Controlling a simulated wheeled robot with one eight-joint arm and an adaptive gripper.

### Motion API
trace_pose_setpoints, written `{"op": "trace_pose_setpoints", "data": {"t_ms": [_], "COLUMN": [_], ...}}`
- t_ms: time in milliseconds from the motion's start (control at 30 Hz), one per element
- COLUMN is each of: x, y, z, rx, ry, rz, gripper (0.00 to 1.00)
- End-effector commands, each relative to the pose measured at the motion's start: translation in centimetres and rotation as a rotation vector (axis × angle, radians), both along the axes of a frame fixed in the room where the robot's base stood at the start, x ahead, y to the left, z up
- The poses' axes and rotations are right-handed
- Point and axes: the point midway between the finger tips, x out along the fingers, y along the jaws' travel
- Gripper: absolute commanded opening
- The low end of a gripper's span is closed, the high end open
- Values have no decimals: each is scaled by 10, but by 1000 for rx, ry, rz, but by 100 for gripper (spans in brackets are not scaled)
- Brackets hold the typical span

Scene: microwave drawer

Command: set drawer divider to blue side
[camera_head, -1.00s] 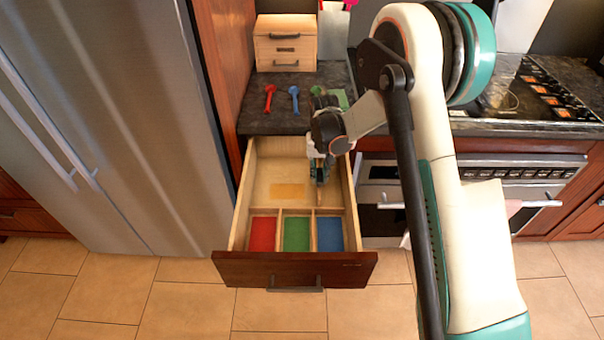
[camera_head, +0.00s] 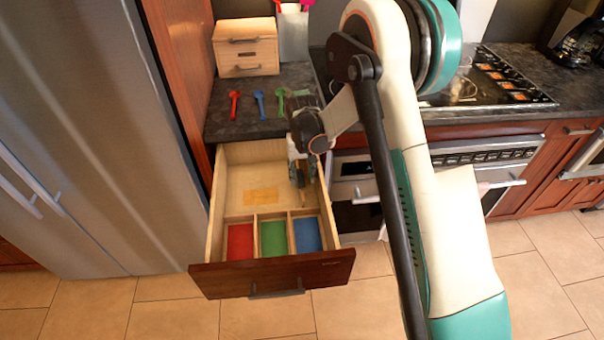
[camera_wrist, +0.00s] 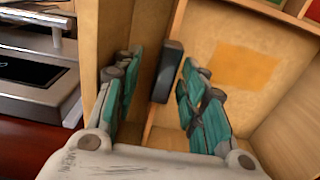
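The drawer (camera_head: 208,241) is pulled out. Its front part has a red compartment (camera_head: 240,242), a green compartment (camera_head: 274,239) and a blue compartment (camera_head: 307,235), left to right, with an open area behind them. My gripper (camera_head: 299,188) points down inside that open area near the right wall, behind the blue compartment. In the wrist view my gripper (camera_wrist: 158,95) has its teal fingers apart. A dark grey upright block (camera_wrist: 167,72), apparently the divider's handle, shows between them on pale wood. I cannot tell whether a finger touches it.
An orange patch (camera_head: 261,196) marks the drawer floor left of my gripper. Red (camera_head: 234,104), blue (camera_head: 259,103) and green (camera_head: 280,101) utensils lie on the dark counter behind. A wooden box (camera_head: 246,48) stands farther back. A fridge (camera_head: 80,120) is left, an oven (camera_head: 485,155) right.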

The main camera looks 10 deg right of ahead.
Motion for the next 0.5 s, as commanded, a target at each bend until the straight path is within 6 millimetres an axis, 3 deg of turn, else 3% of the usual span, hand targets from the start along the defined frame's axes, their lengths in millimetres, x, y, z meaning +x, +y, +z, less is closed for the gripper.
{"op": "trace_pose_setpoints", "data": {"t_ms": [167,500], "x": [0,0], "y": [0,0], "z": [22,89], "rx": [0,-1], "ry": [0,0], "rz": [0,-1], "gripper": [38,38]}}
